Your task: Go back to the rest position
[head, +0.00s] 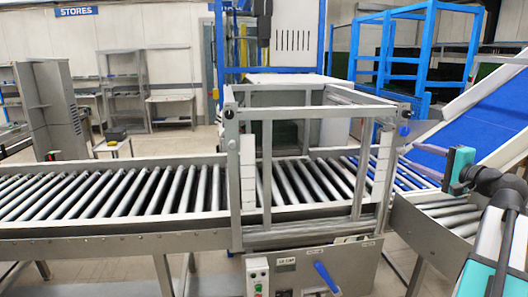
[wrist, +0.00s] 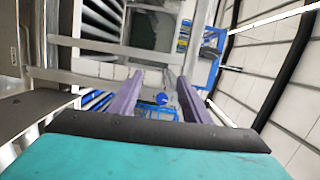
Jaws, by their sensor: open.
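My gripper (head: 412,154) shows at the right of the head view, its two purple fingers pointing left toward the metal frame. In the wrist view my gripper (wrist: 160,78) has its two purple fingers well apart, with nothing between them. It is open and empty. The teal gripper body fills the bottom of the wrist view. No crate shows on the visible rollers.
A roller conveyor (head: 110,240) runs across the front. A metal frame (head: 247,180) stands over it, left of my gripper. A blue sloping belt (head: 490,130) rises behind my arm. A control box (head: 258,275) hangs below the frame. Blue railings (head: 405,50) stand behind.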

